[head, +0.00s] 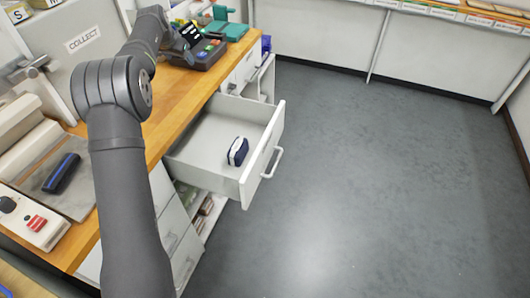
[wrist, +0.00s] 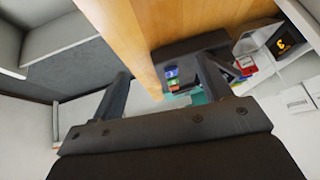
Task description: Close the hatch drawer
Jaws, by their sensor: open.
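The open drawer (head: 218,134) is a white box pulled out from under the wooden counter. Its front panel (head: 262,150) carries a pale bar handle (head: 272,162). A dark blue and white folded item (head: 237,151) lies inside near the front. My arm reaches up the left side over the counter, and in the head view its end is small and hard to make out near the dark device. In the wrist view my gripper (wrist: 162,68) has its two dark fingers apart with nothing held between them. It is away from the drawer handle.
The wooden counter (head: 184,98) holds a dark device with coloured keys (head: 203,54) and a teal item (head: 226,26). A "COLLECT" sign (head: 83,39) is on the panel at left. A dark blue roll (head: 61,173) lies at left. The grey floor (head: 380,170) right of the drawer is clear.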

